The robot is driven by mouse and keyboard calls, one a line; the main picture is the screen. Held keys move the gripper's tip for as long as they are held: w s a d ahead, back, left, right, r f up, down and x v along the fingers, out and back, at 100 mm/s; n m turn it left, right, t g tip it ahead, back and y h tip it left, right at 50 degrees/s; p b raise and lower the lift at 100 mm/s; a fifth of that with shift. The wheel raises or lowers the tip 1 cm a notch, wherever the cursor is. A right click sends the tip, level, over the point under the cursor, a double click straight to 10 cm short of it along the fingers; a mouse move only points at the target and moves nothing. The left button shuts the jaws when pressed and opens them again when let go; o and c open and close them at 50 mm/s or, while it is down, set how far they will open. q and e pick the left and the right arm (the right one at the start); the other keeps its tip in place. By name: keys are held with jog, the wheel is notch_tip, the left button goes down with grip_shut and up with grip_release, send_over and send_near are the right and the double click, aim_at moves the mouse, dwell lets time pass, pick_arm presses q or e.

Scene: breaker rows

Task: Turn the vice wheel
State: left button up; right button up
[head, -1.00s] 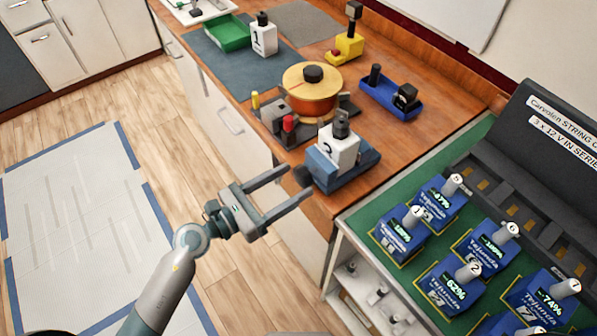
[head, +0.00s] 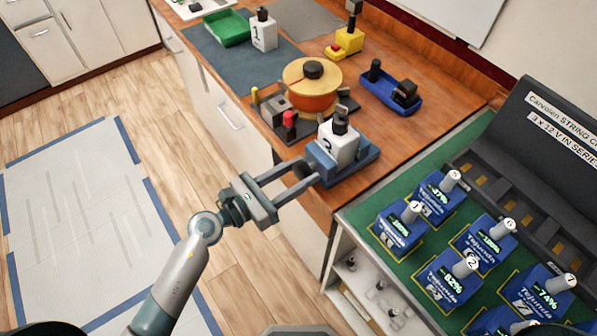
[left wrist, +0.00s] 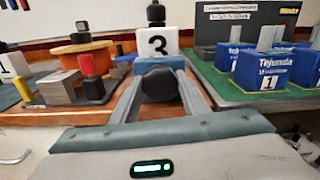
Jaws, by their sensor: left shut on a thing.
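The blue vice (head: 349,173) sits at the front corner of the wooden bench and holds a white block marked 3 (head: 338,146) with a black top. Its dark round vice wheel (left wrist: 160,85) faces me and shows between my fingers in the left wrist view. My left gripper (head: 307,172) reaches in from the left, level with the wheel, and is shut on it, one finger on each side. In the head view the fingers partly hide the wheel. My right gripper is not in view.
An orange pot-like drum (head: 312,88) stands behind the vice. A blue tray (head: 391,92), a green tray (head: 227,28) and a white block marked 1 (head: 263,32) are farther back. Several blue batteries (head: 447,278) stand on the green surface at right. The floor at left is clear.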

pick_arm(q)
jog(key=shift+r+n+p, duration=0.15)
jog(key=shift+n+p, duration=1.25)
jog(key=shift+n, duration=0.1)
jog(key=n+p, duration=0.1)
jog(key=n, duration=0.1)
jog(key=shift+n+p, duration=0.35)
jog(key=shift+n, duration=0.55)
jog(key=shift+f, duration=0.2)
jog(key=o, duration=1.1)
jog(key=shift+c, duration=0.2)
